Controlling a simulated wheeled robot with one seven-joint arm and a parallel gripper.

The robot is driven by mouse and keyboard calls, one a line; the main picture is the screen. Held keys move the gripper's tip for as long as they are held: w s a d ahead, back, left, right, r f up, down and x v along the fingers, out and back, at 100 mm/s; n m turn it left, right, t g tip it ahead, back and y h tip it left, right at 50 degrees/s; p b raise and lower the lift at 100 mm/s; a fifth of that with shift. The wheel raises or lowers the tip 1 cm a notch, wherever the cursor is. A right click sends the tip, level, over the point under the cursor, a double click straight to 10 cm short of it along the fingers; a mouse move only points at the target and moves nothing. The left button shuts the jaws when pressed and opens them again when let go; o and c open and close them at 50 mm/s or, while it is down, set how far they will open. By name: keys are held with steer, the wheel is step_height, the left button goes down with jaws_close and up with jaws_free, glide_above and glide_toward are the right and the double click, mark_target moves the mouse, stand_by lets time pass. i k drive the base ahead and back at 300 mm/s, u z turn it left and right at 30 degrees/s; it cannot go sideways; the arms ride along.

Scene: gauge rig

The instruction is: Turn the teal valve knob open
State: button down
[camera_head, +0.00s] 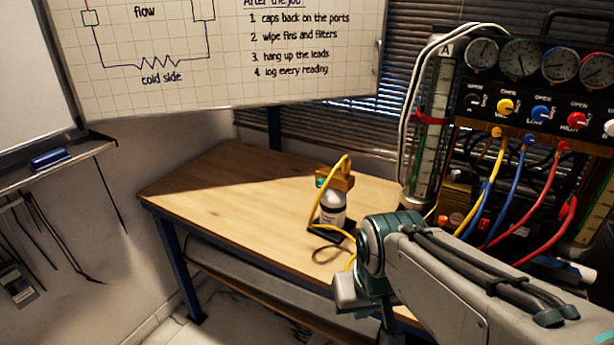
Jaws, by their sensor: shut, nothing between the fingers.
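A small teal knob (320,183) shows at the left side of a brass valve block (334,178). The block sits on top of a small white bottle (333,208) with a dark label, standing upright in a dark holder on the wooden table. A yellow hose is attached at the block and hangs down past the bottle. The knob is small and partly behind the hose, so its turn position cannot be told. My arm reaches in from the lower right, in front of the table's near edge. My gripper itself does not show.
The wooden table (215,200) is mostly bare left of the bottle. A gauge panel (540,90) with several dials, coloured knobs and hanging hoses stands at the right. A glass column (428,120) stands beside it. A whiteboard (220,60) hangs behind.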

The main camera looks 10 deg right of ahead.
mark_target(319, 183)
steer(key=k, duration=1.3)
steer(key=u, duration=0.55)
steer(key=i, duration=0.7)
steer(key=u, duration=0.45)
steer(key=i, duration=1.1)
steer(key=z, duration=0.6)
